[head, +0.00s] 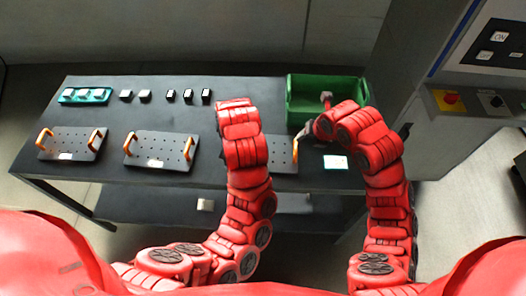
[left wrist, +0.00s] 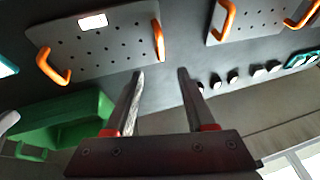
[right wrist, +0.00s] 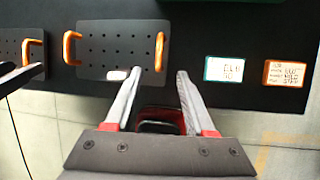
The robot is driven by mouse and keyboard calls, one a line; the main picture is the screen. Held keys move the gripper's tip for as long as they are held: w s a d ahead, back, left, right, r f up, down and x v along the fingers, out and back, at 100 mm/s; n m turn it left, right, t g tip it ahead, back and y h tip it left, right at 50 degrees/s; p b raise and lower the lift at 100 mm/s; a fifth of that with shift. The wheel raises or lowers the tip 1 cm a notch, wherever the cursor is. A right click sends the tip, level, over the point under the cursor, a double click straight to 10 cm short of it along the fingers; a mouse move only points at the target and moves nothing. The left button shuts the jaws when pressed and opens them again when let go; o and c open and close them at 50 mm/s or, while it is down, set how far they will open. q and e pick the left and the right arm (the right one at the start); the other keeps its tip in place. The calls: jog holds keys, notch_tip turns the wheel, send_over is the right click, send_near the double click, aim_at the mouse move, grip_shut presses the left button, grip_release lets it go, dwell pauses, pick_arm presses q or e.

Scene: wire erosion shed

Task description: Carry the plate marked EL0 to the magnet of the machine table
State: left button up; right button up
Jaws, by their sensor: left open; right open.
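Three dark plates with holes, orange handles and small white labels lie on the dark table: a left plate (head: 72,143), a middle plate (head: 158,150) and a right plate (head: 280,155). The label marks are too small to read, so I cannot tell which is EL0. My left arm partly hides the right plate, which shows in the left wrist view (left wrist: 110,42) and right wrist view (right wrist: 118,42). My left gripper (left wrist: 163,72) is open and empty by that plate's left handle. My right gripper (right wrist: 159,74) is open, close to its right handle. No magnet is identifiable.
A green bin (head: 292,97) stands at the table's back right. Several small blocks (head: 145,96) and a teal tray (head: 65,97) line the back. A teal-edged card (right wrist: 224,69) and an orange card (right wrist: 285,74) lie right of the right plate. A grey machine (head: 450,115) stands at right.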

aim_at(296, 145)
pick_arm(q)
jog(key=x, duration=1.5)
jog(key=shift+a, duration=0.1)
pick_arm(e)
jog(key=x, duration=1.4)
jog(key=shift+w+a+f, duration=0.1)
jog(key=shift+w+f, duration=0.1)
jog(key=shift+f, duration=0.1)
pick_arm(q)
jog(key=shift+s, duration=0.1)
grip_shut()
pick_arm(e)
grip_shut()
